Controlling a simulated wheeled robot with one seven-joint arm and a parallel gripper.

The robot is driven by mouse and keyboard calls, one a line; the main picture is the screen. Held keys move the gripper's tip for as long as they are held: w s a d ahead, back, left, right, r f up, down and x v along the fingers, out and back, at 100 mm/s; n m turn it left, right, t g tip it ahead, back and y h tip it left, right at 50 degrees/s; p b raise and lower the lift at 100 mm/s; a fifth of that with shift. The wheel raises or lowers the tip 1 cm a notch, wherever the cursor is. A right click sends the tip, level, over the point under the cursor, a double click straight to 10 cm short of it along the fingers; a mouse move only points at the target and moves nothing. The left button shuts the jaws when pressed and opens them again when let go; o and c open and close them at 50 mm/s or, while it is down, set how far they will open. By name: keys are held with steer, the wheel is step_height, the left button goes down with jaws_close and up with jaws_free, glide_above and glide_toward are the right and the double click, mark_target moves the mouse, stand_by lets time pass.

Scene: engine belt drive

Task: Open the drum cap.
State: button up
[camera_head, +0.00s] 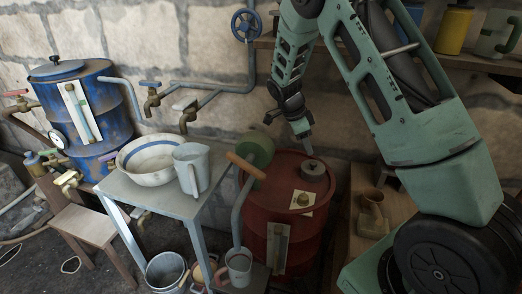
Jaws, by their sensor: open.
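The red drum (262,218) stands on the floor right of the small table, against the stone wall. A round dark grey drum cap (314,171) sits on its top, toward the right rear. My gripper (306,146) points down just above the cap, slightly to its left in the picture. It is open and looks empty. A small gap seems to lie between the fingertips and the cap, but whether they touch is hard to tell. My arm comes down from the upper right.
A hand pump with a green body (255,149) and wooden handle (245,166) rises at the drum's left. A grey table (150,193) holds a bowl (148,177) and a pitcher (191,170). Pipes and a blue valve wheel (246,24) are on the wall. A shelf is at upper right.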

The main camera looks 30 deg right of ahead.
steer(key=s+a+r+n+y, duration=0.1)
steer(key=s+a+r+n, duration=0.1)
steer(key=a, duration=0.5)
steer(key=s+a+r+n+t+y, duration=0.1)
steer(key=s+a+r+n, duration=0.2)
steer(key=a+n, duration=0.3)
steer(key=s+a+r+n+y, duration=0.1)
steer(key=s+a+r+n, duration=0.1)
steer(key=a+r+n, duration=0.2)
steer(key=shift+s+a+n+t+p, duration=0.15)
steer(key=shift+a+n+t+p, duration=0.25)
steer(key=shift+a, duration=1.45)
